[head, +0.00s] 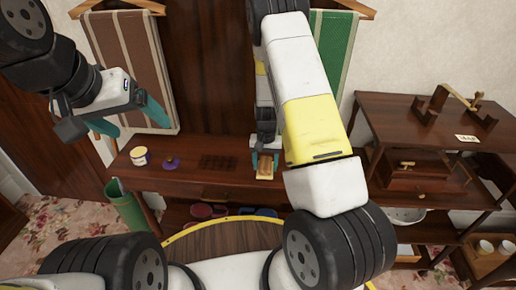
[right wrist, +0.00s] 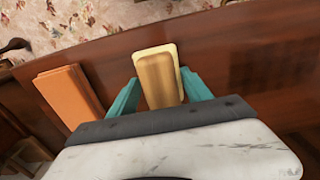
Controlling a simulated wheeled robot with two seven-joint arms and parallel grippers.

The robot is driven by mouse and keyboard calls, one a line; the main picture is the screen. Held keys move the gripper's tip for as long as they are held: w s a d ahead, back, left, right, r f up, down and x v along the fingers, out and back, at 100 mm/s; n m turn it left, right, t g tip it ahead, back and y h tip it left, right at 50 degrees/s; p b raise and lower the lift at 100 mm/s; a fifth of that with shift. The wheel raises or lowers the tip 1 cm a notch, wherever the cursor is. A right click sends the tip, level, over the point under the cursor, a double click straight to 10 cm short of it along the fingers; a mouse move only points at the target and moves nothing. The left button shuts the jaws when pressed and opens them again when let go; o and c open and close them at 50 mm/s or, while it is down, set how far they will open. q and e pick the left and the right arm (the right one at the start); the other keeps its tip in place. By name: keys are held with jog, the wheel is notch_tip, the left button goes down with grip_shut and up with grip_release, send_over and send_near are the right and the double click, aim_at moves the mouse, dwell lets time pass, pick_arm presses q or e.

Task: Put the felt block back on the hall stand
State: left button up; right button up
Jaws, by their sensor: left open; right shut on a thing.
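The felt block (head: 265,172), a tan wooden block with a cream pad, is between the teal fingers of my right gripper (head: 265,161). I cannot tell whether the block touches the top. My left gripper (head: 130,118) is open and empty, above the stand's left end. My right arm hides part of the stand.
A white-and-yellow tub (head: 140,156) and a purple lid (head: 170,164) stand at the left of the top. An orange slab (right wrist: 69,94) lies beside the block in the right wrist view. Striped cloths hang behind. A wooden shelf unit (head: 390,112) stands right.

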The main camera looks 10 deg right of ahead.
jog(key=o, duration=1.2)
jog(key=shift+f, duration=0.1)
notch_tip(320, 180, up, 12)
notch_tip(320, 180, up, 10)
jog(key=t+y, duration=0.1)
send_over(265, 163)
jog(key=s+a, duration=0.1)
jog(key=s, duration=0.2)
jog(key=s+r+n+t, duration=0.1)
jog(key=s+r, duration=0.4)
jog(key=s, duration=0.2)
jog(key=s+r+n+t, duration=0.1)
jog(key=s+r+t, duration=0.1)
jog(key=s+r, duration=0.4)
jog(key=s+a+r+n+t+y, duration=0.1)
jog(key=s+r+t, duration=0.1)
jog(key=s+r, duration=0.4)
jog(key=shift+s+r+n, duration=0.1)
jog(key=shift+s+n, duration=0.3)
jog(key=shift+s, duration=0.8)
